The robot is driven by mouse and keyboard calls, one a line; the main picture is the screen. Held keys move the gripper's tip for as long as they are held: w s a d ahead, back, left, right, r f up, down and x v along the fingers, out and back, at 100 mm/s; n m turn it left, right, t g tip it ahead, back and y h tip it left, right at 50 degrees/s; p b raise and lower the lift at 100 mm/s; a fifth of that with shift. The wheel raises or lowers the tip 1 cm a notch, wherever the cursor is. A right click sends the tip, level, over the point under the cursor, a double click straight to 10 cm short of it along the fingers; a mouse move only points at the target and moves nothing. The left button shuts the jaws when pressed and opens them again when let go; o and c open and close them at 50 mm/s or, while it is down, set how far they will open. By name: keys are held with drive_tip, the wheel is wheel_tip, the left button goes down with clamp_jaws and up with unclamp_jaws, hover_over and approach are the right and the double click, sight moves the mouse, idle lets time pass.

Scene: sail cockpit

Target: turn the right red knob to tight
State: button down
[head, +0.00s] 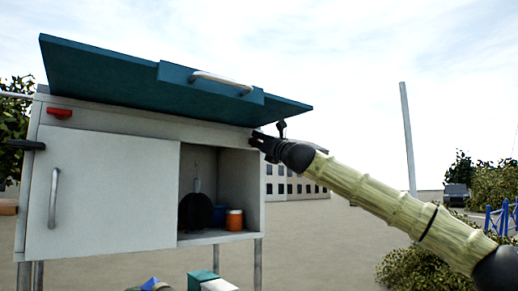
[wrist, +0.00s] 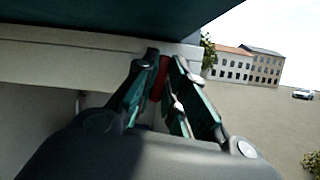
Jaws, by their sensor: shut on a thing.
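In the wrist view a red knob (wrist: 161,79) sits at the right end of the pale cabinet front. My gripper (wrist: 164,62) is shut on it, one finger on each side, so only a narrow red strip shows. In the head view my gripper (head: 256,140) reaches the cabinet's upper right corner, just under the raised lid, and the right knob is hidden there. The other red knob (head: 60,113) is at the cabinet's upper left and lies about level. I cannot tell the right knob's angle.
The teal lid (head: 130,85) with a pale handle (head: 221,82) slopes close above my gripper. The cabinet's sliding door (head: 110,190) covers its left part. An orange jar (head: 234,221) stands in the open right part. Open ground lies to the right.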

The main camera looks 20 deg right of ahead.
drive_tip(key=m+h+b, duration=0.2)
drive_tip(key=m+b, duration=0.2)
drive_tip(key=m+h+b, duration=0.2)
drive_tip(key=m+b, duration=0.2)
drive_tip(key=m+h+b, duration=0.1)
drive_tip(key=m+b, duration=0.3)
drive_tip(key=shift+a+f+g+h, duration=0.1)
drive_tip(key=shift+f+g+h, duration=0.05)
drive_tip(key=shift+g+h, duration=0.2)
drive_tip(key=shift+r+m+g+h+b, duration=0.1)
drive_tip(key=shift+m+g+h+b, duration=0.3)
drive_tip(key=shift+m, duration=0.95)
drive_tip(key=shift+r+m+g+h+b, duration=0.1)
drive_tip(key=shift+m+g+h+b, duration=0.3)
drive_tip(key=shift+m, duration=0.9)
drive_tip(key=shift+r+m+g+h+b, duration=0.15)
drive_tip(key=shift+m+g+b, duration=0.3)
drive_tip(key=shift+m, duration=0.9)
drive_tip(key=c, duration=1.5)
unclamp_jaws()
drive_tip(key=shift+f, duration=0.1)
drive_tip(key=shift+s, duration=0.1)
